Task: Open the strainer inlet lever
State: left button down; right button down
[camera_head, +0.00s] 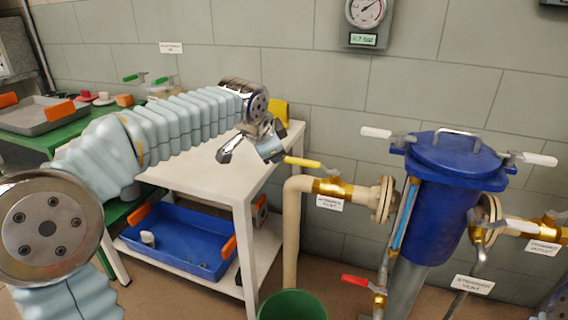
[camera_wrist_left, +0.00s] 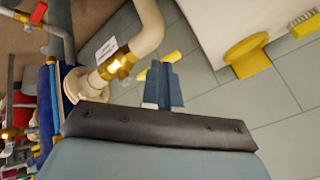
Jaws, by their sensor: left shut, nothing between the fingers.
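The strainer inlet lever (camera_head: 304,162) is a yellow handle above a brass valve (camera_head: 333,188). It points left, along the short pipe run. The label below the valve reads as strainer inlet (camera_head: 329,203). My left gripper (camera_head: 272,153) is shut and empty, with its fingertips at the lever's free end. In the left wrist view the shut fingers (camera_wrist_left: 163,84) cover part of the yellow lever (camera_wrist_left: 172,56), which shows on both sides of them. The brass valve (camera_wrist_left: 121,67) is left of the fingers there. I cannot tell whether they touch the lever. My right gripper is not in view.
The blue strainer vessel (camera_head: 438,205) with white levers stands right of the inlet valve. A red lever (camera_head: 355,281) is low beside it. A white table (camera_head: 222,172) stands under my left arm, with a blue tray (camera_head: 180,242) below. A green bucket (camera_head: 292,306) is in front.

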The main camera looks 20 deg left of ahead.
pick_arm(q)
jog(key=s+r, duration=0.1)
jog(key=a+r, duration=0.1)
jog(key=shift+s+a+r, duration=0.15)
jog(key=shift+s+r, duration=0.2)
jog(key=shift+r, duration=0.05)
jog(key=d+f+n+g+h, duration=0.1)
jog(key=d+f, duration=0.2)
jog(key=f, duration=0.7)
jog(key=d+f+n+g+h, duration=0.1)
jog(key=d+f, duration=0.3)
jog(key=f, duration=0.6)
jog(key=d+f+n+g+h, duration=0.1)
jog(key=d+f, duration=0.2)
jog(key=f, duration=0.7)
jog(key=s+d+f+n+g, duration=0.2)
jog(key=s+d+f+n, duration=0.1)
jog(key=s+f, duration=0.9)
jog(key=s+d+f+n+g+h, duration=0.1)
jog(key=s+d+f+n, duration=0.3)
jog(key=s+f, duration=0.8)
jog(key=shift+n+g, duration=0.4)
jog(key=shift+d, duration=0.1)
